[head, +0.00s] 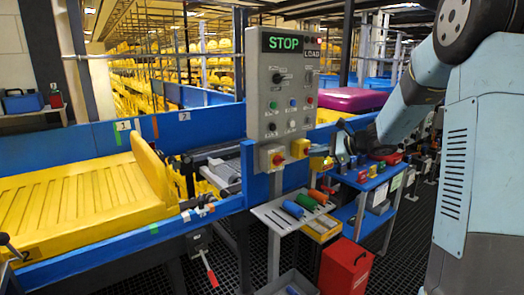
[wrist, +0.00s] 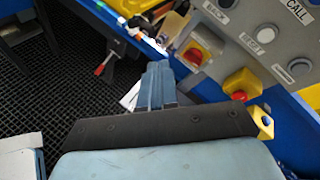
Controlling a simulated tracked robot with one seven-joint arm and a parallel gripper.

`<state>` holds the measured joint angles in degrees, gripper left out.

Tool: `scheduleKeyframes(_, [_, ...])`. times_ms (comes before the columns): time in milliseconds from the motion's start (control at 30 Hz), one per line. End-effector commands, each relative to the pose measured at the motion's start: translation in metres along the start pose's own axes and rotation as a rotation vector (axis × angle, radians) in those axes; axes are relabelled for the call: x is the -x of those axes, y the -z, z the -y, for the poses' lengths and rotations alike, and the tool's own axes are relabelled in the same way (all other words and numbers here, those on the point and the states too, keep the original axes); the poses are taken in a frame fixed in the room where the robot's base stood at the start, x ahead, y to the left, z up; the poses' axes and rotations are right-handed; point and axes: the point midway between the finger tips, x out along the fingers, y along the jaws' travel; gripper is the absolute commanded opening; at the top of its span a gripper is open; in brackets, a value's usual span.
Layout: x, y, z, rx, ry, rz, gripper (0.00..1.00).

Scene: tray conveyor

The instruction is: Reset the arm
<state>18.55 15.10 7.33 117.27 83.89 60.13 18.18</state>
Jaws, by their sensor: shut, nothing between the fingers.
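My arm comes in from the right in the head view, bent, with its end beside the grey control panel (head: 285,90). My gripper (head: 342,147) is just right of the panel's lower edge. In the wrist view my gripper (wrist: 158,75) shows its fingers together, with nothing between them. The panel also shows at the upper right there (wrist: 260,30), apart from the fingertips as far as I can tell. Its display reads STOP. Two red-and-yellow switches, a left one (head: 273,159) and a right one (head: 300,148), sit at its bottom.
A yellow tray (head: 80,195) lies on the blue conveyor at the left. A shelf with coloured cylinders (head: 293,209) stands below the panel, a red box (head: 346,268) on the floor. A blue rack (head: 375,185) holds small coloured items under my arm. A red-handled lever (head: 211,274) hangs below the conveyor.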

Motion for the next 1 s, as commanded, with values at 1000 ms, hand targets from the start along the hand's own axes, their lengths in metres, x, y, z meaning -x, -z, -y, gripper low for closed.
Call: scheduleKeyframes(1000, [0.159,-0.136,-0.218,1.174,-0.687,-0.412,0.0])
